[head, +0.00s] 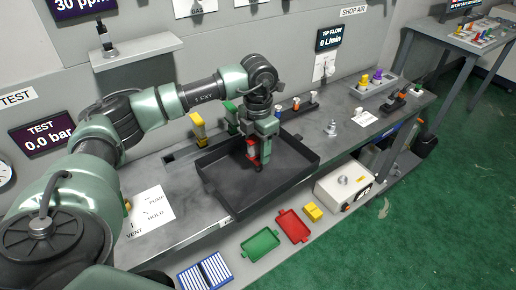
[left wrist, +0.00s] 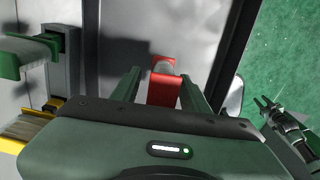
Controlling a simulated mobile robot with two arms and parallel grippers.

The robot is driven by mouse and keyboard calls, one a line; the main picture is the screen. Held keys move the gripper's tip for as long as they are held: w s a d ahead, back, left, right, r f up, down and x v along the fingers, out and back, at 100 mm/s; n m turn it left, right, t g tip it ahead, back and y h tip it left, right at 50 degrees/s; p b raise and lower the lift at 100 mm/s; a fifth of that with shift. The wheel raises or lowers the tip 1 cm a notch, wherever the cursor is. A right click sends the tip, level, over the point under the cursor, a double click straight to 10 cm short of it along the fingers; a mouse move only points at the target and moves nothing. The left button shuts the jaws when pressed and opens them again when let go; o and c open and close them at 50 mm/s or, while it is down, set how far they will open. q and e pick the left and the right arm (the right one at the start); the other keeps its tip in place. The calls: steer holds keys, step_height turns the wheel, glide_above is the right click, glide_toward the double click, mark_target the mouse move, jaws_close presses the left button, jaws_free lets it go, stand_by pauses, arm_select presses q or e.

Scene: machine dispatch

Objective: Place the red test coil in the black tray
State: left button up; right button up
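The red test coil (head: 251,148) is between the fingers of my left gripper (head: 259,160), over the black tray (head: 222,180) in the head view. In the left wrist view the coil (left wrist: 163,84) shows as a red body with a pale core between the two green fingers. My left gripper is shut on it and points down. The fingertips are partly hidden, and I cannot tell whether the coil touches the tray floor. What looks like my right arm and gripper (left wrist: 286,126) shows small at the right of the left wrist view, away from the coil.
The tray stands on a grey bench (head: 345,125). Yellow (head: 198,128) and green (head: 231,115) upright parts stand behind it. On the lower shelf are a green tray (head: 260,244), a red tray (head: 293,226) and a white box (head: 343,186). Green floor lies to the right.

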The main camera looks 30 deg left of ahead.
arm_select(q)
steer(key=shift+r, duration=0.35)
steer(key=shift+w+r, duration=0.1)
steer(key=shift+r, duration=0.2)
step_height(320, 180, up, 11)
steer(key=shift+r+b, duration=0.1)
steer(key=shift+b, duration=0.8)
